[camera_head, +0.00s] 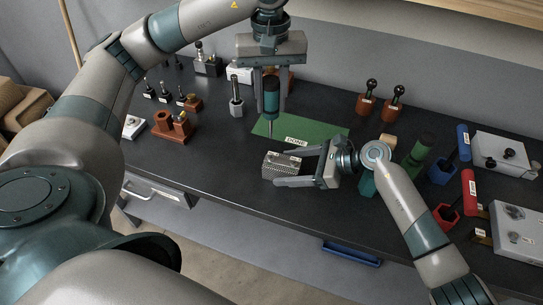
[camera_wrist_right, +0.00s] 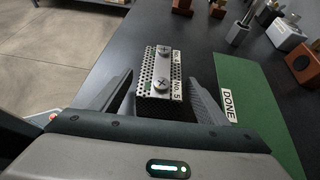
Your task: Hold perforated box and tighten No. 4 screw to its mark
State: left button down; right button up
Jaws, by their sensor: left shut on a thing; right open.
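The perforated box (camera_head: 283,160) stands on the dark bench, just in front of the green DONE mat (camera_head: 325,135). In the right wrist view the box (camera_wrist_right: 148,82) has two cross-head screws on top, a near screw (camera_wrist_right: 162,86) beside a No. 5 label and a far screw (camera_wrist_right: 163,50) whose label is too small to read surely. My right gripper (camera_head: 296,168) is open, one finger on each side of the box, with gaps showing. My left gripper (camera_head: 271,84) is shut on a teal-handled screwdriver (camera_head: 271,98), held tip down above the mat behind the box.
A grey holder (camera_head: 237,106) stands left of the mat, and a brown block (camera_head: 172,128) farther left. Brown stands with black knobs (camera_head: 366,104) are behind right. Blue (camera_head: 441,172) and red (camera_head: 446,218) holders and white boxes crowd the right. The bench front left of the box is clear.

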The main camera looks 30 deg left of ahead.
jog(key=shift+v, duration=3.15)
